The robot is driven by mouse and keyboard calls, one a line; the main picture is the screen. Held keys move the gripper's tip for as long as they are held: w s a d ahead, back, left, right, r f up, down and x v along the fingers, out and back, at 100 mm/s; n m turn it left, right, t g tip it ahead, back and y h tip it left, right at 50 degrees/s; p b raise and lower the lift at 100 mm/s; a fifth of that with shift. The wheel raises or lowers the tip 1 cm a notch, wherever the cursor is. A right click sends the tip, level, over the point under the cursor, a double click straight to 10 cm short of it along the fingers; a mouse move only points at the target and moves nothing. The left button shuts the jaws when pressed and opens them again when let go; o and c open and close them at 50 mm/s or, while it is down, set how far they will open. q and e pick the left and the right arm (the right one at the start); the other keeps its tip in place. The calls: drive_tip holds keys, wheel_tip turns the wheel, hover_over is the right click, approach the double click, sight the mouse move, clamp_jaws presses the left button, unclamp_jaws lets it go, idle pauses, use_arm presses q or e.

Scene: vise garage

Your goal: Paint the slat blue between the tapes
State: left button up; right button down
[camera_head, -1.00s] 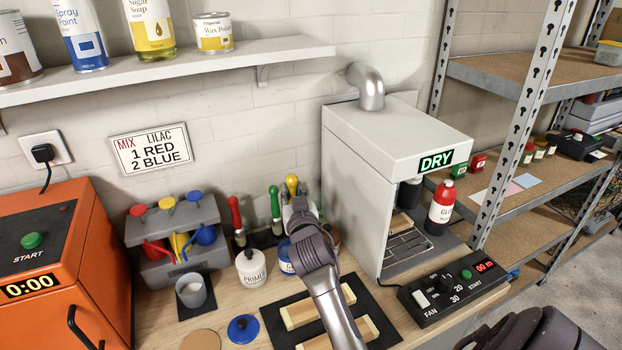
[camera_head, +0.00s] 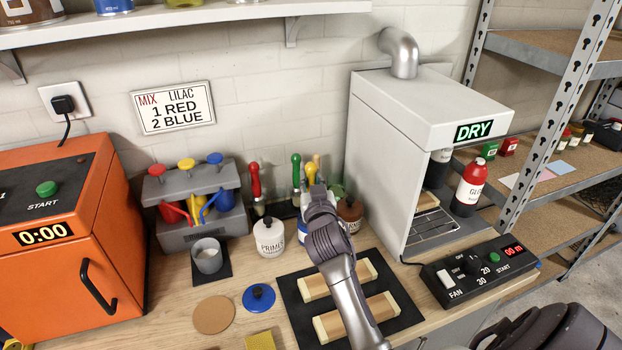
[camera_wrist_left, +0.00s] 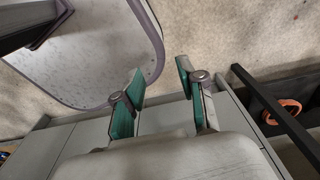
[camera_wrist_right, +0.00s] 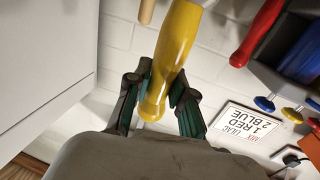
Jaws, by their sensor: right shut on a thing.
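Two wooden slats (camera_head: 340,281) (camera_head: 372,314) with paler ends lie on a black mat (camera_head: 292,298) on the bench. A blue paint pot (camera_head: 302,232) stands behind, partly hidden by my right gripper. A blue lid (camera_head: 258,298) lies left of the mat. My right gripper (camera_head: 320,190) is at the row of brush handles. In the right wrist view it is shut on a yellow handle (camera_wrist_right: 176,50); the brush's other end is out of view. My left gripper (camera_wrist_left: 160,76) is open and empty, with its fingers apart, in the left wrist view.
A white primer bottle (camera_head: 269,238), a grey cup (camera_head: 207,256) and a cork disc (camera_head: 214,314) stand near the mat. The white drying cabinet (camera_head: 400,140) and fan control box (camera_head: 480,270) bound the right.

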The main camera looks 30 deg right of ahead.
sight(311, 163)
use_arm(q)
drive_tip(key=shift+w+a+r, duration=0.1)
drive_tip(key=shift+w+a, duration=0.35)
drive_tip(key=shift+w, duration=0.2)
drive_tip(key=shift+s+f+b, duration=0.25)
drive_tip(key=shift+f+b, duration=0.2)
drive_tip(key=shift+f, duration=0.05)
use_arm(e)
drive_tip(key=shift+f, duration=0.55)
use_arm(q)
drive_tip(key=shift+r, duration=0.1)
use_arm(e)
drive_tip(key=shift+r, duration=0.1)
wheel_tip(311, 163, up, 7)
drive_tip(key=p, duration=0.6)
use_arm(q)
wheel_tip(311, 163, up, 6)
drive_tip(key=shift+r, duration=0.15)
drive_tip(key=shift+w, duration=0.1)
